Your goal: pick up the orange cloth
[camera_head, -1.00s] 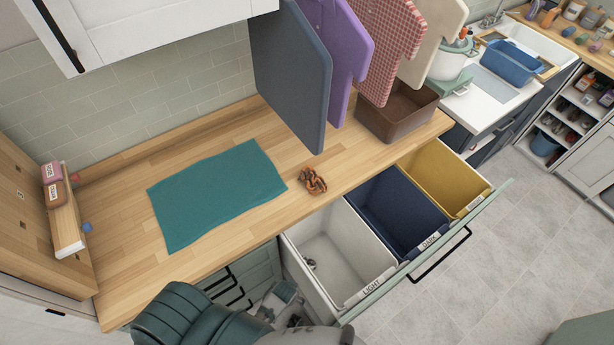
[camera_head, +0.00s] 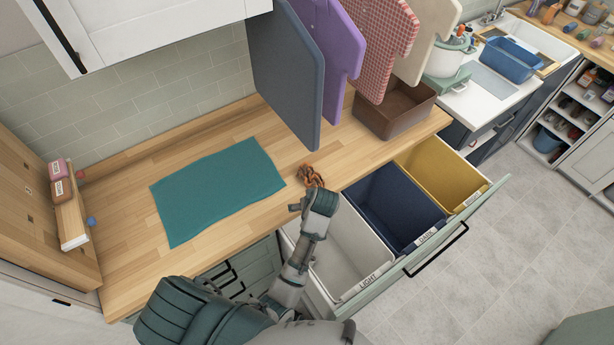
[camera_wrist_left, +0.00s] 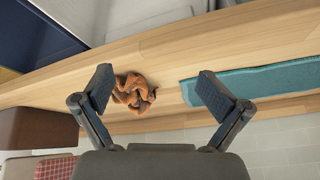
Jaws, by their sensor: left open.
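The orange cloth (camera_head: 311,176) is a small crumpled heap on the wooden counter, right of the teal towel and near the front edge. In the left wrist view the cloth (camera_wrist_left: 134,93) shows between my open fingers, closer to the left finger in the picture. My left gripper (camera_head: 303,197) is open and empty, just in front of the cloth and partly covering it in the head view; it also shows in the left wrist view (camera_wrist_left: 155,84). I cannot tell its exact height over the counter. My right gripper is not in view.
The teal towel (camera_head: 217,190) lies flat on the counter (camera_head: 125,240). Below the front edge is an open drawer with white (camera_head: 350,255), navy (camera_head: 395,210) and yellow (camera_head: 442,175) bins. Hanging cloths, including a grey-blue one (camera_head: 285,75), and a brown box (camera_head: 395,110) stand behind.

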